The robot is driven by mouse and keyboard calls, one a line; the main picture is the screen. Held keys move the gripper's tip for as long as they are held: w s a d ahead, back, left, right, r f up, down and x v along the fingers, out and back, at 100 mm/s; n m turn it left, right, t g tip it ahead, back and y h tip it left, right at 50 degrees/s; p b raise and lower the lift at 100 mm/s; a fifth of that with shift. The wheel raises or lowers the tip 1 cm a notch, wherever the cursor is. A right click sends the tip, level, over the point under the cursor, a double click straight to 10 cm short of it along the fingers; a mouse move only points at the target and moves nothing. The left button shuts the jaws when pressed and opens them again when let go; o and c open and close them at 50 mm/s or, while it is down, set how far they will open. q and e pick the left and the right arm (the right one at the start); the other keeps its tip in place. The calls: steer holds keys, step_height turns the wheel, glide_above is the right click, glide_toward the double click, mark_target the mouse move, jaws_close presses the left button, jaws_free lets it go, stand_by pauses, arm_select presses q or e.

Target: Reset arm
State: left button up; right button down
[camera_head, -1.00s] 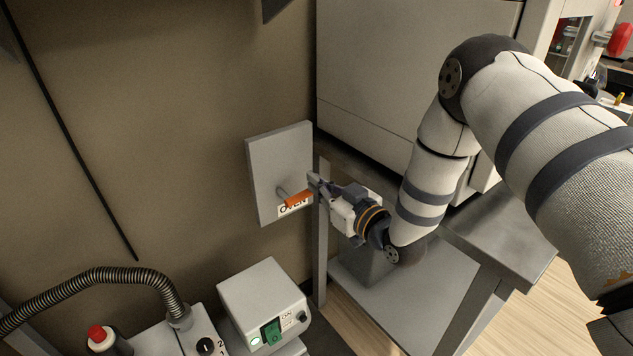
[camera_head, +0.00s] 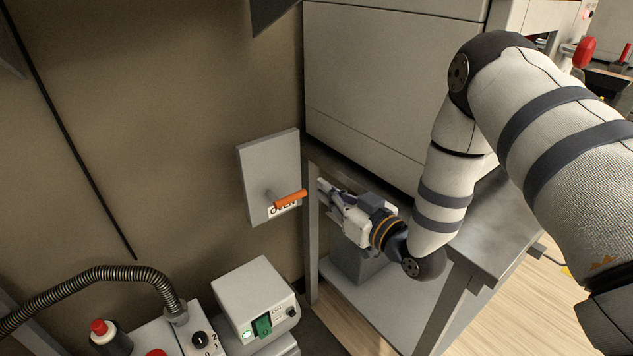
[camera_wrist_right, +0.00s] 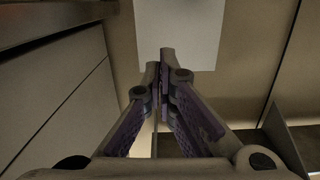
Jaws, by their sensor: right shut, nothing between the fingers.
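My right gripper (camera_head: 322,187) is shut and empty. Its tips are just right of an orange lever (camera_head: 290,198) on a grey wall panel (camera_head: 262,165) labelled OVEN, with a small gap between them. In the right wrist view my right gripper's fingertips (camera_wrist_right: 163,62) meet in front of a pale panel (camera_wrist_right: 195,30). The lever does not show clearly in that view. My right arm comes in from the right. My left gripper is not in view.
A grey metal table (camera_head: 480,235) with a lower shelf stands under my right arm, beside a large grey cabinet (camera_head: 385,95). A white box with a green switch (camera_head: 262,325) and a ribbed hose (camera_head: 110,272) are at the lower left.

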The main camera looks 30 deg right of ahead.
steer(key=s+a+f+g+h, duration=0.1)
steer(key=s+a+f+g, duration=0.3)
steer(key=s+f, duration=0.5)
steer(key=s+a+f+g, duration=0.1)
steer(key=s+f+g, duration=0.5)
steer(key=s+f, duration=0.3)
steer(key=s+f+g, duration=0.1)
steer(key=s+g, duration=0.2)
steer(key=s, duration=0.5)
steer(key=s+a+f+m+g+h, duration=0.1)
steer(key=s+g, duration=0.2)
steer(key=s, duration=0.6)
steer(key=s+a+f+g, duration=0.1)
steer(key=s+f+g, duration=0.1)
steer(key=s, duration=0.7)
steer(key=shift+m+g+p, duration=0.3)
steer(key=shift+g+p, duration=0.05)
steer(key=shift+g, duration=0.55)
steer(key=shift+a, duration=0.15)
